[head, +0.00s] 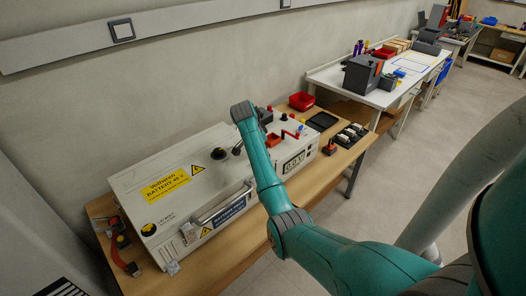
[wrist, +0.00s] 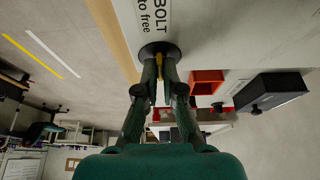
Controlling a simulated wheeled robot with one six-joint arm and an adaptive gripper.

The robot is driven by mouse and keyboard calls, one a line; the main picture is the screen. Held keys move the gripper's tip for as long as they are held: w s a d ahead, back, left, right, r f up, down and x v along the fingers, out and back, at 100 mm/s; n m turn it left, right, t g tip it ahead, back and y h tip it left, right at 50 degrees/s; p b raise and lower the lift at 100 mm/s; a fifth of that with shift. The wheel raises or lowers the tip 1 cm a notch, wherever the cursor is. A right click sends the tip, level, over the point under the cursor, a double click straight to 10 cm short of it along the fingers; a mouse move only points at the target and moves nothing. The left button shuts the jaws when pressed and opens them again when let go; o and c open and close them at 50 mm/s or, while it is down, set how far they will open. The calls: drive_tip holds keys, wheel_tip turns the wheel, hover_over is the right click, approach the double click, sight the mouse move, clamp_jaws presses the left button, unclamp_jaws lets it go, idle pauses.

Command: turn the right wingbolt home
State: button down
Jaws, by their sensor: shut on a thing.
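In the wrist view my gripper (wrist: 158,66) has its two dark fingers closed together on a small yellowish piece (wrist: 157,61), which I take to be the right wingbolt. Most of it is hidden between the fingers. Just beyond the fingertips is a dark round boss (wrist: 159,48), beside a white label (wrist: 152,15) reading "BOLT" and "to free". In the head view the pale battery box (head: 160,170) lies on a wooden bench. My arm reaches over its right part and hides the gripper and wingbolt there.
Red and black fittings (head: 273,139) stand on the box's right end. A red bin (head: 302,101) and a black tray (head: 322,121) lie on the bench behind. A white table (head: 381,95) with a grey machine stands further right. A handle (head: 222,205) sticks out at the box's front.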

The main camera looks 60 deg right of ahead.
drive_tip(key=c, duration=1.3)
unclamp_jaws()
drive_tip(key=shift+v, duration=3.75)
drive_tip(key=shift+a+f, duration=0.1)
